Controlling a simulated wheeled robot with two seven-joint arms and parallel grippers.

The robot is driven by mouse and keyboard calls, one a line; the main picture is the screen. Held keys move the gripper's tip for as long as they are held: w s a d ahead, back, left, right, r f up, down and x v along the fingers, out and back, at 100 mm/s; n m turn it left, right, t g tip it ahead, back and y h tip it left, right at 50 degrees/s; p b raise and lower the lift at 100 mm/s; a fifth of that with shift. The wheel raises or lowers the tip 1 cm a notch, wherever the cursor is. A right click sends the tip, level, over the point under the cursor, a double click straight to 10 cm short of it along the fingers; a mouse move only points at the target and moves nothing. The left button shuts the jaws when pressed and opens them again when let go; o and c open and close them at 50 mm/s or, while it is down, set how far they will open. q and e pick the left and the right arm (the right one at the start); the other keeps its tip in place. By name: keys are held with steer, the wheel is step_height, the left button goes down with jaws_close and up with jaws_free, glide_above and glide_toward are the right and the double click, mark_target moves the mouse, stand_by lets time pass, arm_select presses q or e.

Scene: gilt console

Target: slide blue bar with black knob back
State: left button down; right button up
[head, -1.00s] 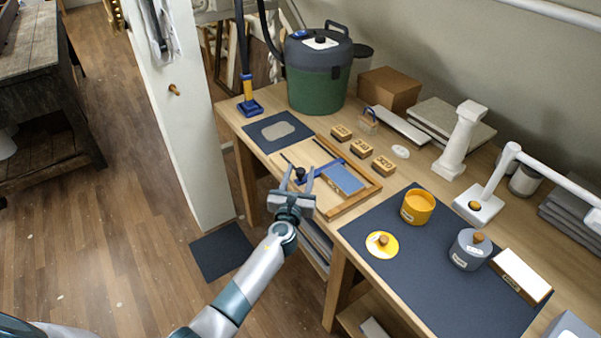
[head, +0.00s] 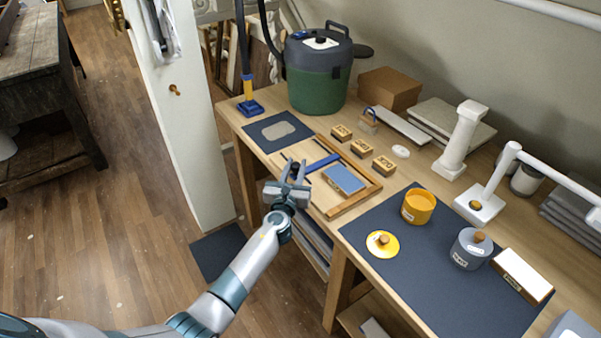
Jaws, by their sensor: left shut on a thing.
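The blue bar (head: 323,163) lies across a wooden frame (head: 353,205) on the bench, its near end reaching toward my left gripper. My left gripper (head: 293,171) is at that near end, shut on the bar's black knob, which is mostly hidden between the fingers. My right gripper is not in view.
A dark mat with a grey oval (head: 278,130) lies beyond the frame. Several stamped wooden blocks (head: 361,148) stand along its back side. A navy mat (head: 400,270) with a yellow cup (head: 418,206) and a grey pot (head: 470,249) is to the right.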

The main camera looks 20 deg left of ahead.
arm_select(q)
steer(key=w+a+b, duration=0.1)
steer(key=w+a, duration=0.1)
steer(key=a, duration=0.1)
steer(key=w+a+b, duration=0.1)
steer(key=w+a, duration=0.1)
steer(key=a, duration=0.1)
steer(key=w+a+b, duration=0.1)
steer(key=w+a, duration=0.1)
steer(key=shift+w+a, duration=0.5)
steer(key=shift+a, duration=0.15)
steer(key=shift+r, duration=0.15)
steer(key=c, duration=1.6)
jaws_free()
steer(key=shift+o, duration=0.7)
steer(key=shift+w, duration=0.1)
